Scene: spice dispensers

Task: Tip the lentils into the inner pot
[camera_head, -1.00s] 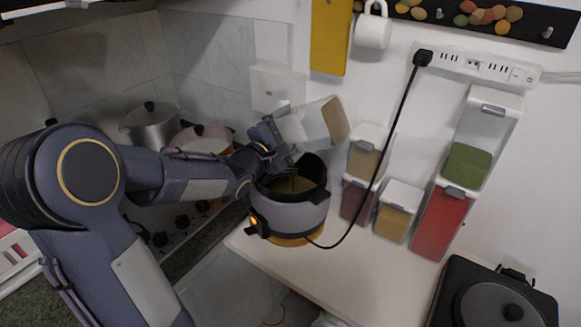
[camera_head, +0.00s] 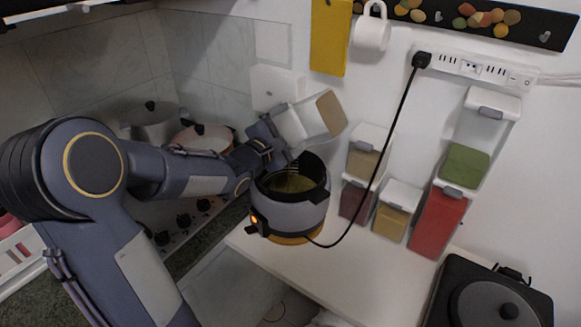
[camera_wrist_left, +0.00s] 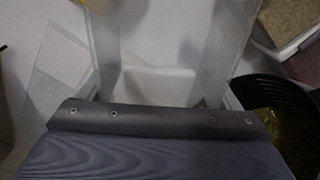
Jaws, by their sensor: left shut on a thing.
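My left gripper (camera_head: 272,138) is shut on a clear dispenser with a white lid (camera_head: 305,122). The dispenser is tilted over the pot cooker, with its brownish end (camera_head: 331,113) up and to the right. In the left wrist view the clear walls of the dispenser (camera_wrist_left: 165,50) fill the middle. The inner pot (camera_head: 296,183) sits in the grey cooker (camera_head: 290,212), and yellowish-green contents show inside it. The black pot rim (camera_wrist_left: 262,95) and contents also show at the right of the left wrist view. I cannot see grains falling. My right gripper is not in view.
Several filled dispensers stand to the right of the cooker, including a red one (camera_head: 438,222) and a green one (camera_head: 465,165). A black cable (camera_head: 388,150) runs from the power strip (camera_head: 472,68) to the cooker. The front counter (camera_head: 340,275) is clear.

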